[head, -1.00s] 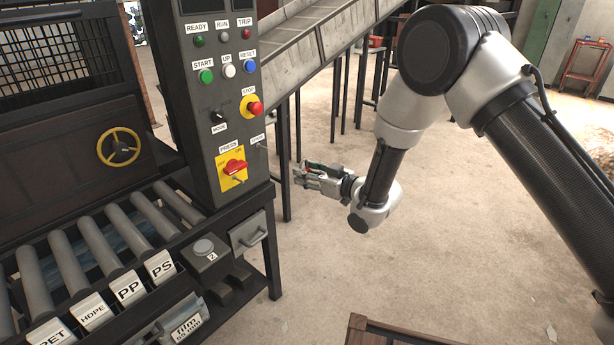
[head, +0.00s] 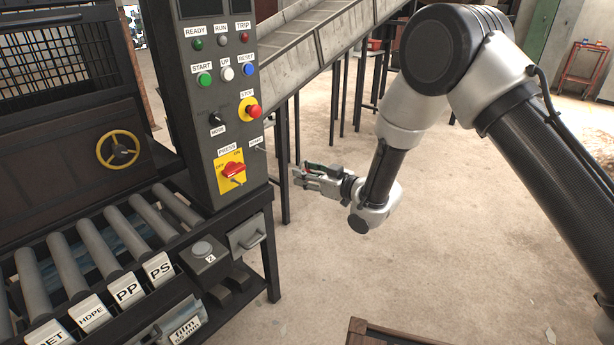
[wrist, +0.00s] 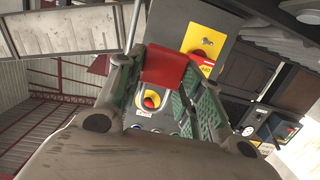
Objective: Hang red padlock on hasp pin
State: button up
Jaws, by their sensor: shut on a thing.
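My gripper (head: 299,177) is shut on the red padlock (wrist: 168,66), whose body sits between the fingertips in the wrist view. Its grey shackle (wrist: 138,108) shows as a U below the body, in front of the stop button. In the head view the padlock is mostly hidden by the fingers. The gripper is in the air to the right of the dark control panel, apart from it. A small pin (head: 262,149) sticks out near the panel's right edge, under a small label.
The control panel (head: 207,150) carries a red stop button (head: 253,111) and a red rotary switch (head: 233,170) on a yellow plate. A roller table (head: 120,240) stands at the left. A sloping conveyor (head: 310,32) and its legs stand behind.

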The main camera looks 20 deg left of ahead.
jog(key=shift+f+v, duration=0.15)
jog(key=shift+v, duration=0.95)
jog(key=shift+f+v, duration=0.15)
jog(key=shift+v, duration=0.95)
jog(key=shift+d, duration=0.15)
jog(key=shift+f+v, duration=0.2)
jog(key=shift+v, duration=1.25)
jog(key=shift+f+v, duration=0.25)
jog(key=shift+v, duration=1.2)
